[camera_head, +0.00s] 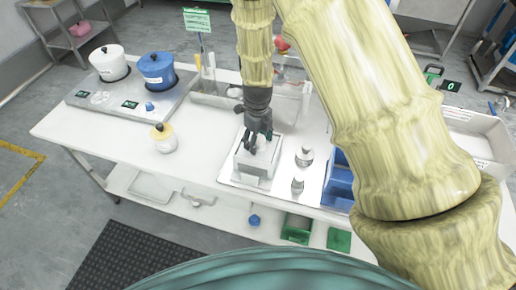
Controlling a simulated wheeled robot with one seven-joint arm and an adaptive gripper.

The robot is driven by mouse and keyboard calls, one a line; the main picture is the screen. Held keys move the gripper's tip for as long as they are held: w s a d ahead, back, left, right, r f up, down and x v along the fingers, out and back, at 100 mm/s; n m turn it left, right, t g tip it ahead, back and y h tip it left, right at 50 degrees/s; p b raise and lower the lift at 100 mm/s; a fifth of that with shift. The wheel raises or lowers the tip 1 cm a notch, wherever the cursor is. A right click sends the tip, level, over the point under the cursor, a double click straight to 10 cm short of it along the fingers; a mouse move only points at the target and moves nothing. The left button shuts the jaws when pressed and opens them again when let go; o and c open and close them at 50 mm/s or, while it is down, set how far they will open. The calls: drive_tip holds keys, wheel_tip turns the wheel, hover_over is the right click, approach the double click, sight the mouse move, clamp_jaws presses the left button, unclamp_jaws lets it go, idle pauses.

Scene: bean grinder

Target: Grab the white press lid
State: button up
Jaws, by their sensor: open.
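A white box-shaped unit (252,172), which looks like the press, stands on a shiny metal tray (232,180) at the front middle of the white table. My gripper (261,146) points down over its top with dark fingers apart. The fingers hide part of the unit's top, so I cannot clearly make out the lid or tell whether a finger touches it. Nothing visible is held between the fingers.
Two shiny metal items (301,170) stand right of the press, near a blue bin (340,180). A small white jar with a yellow top (163,139) stands to the left. A white pot (108,64) and a blue pot (156,72) are at back left. Bare table lies between.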

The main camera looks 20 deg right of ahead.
drive_tip(key=shift+s+r, duration=0.3)
drive_tip(key=shift+w+f, duration=0.15)
drive_tip(key=shift+w, duration=0.05)
drive_tip(key=c, duration=1)
drive_tip(key=shift+s, duration=0.1)
drive_tip(key=shift+c, duration=1)
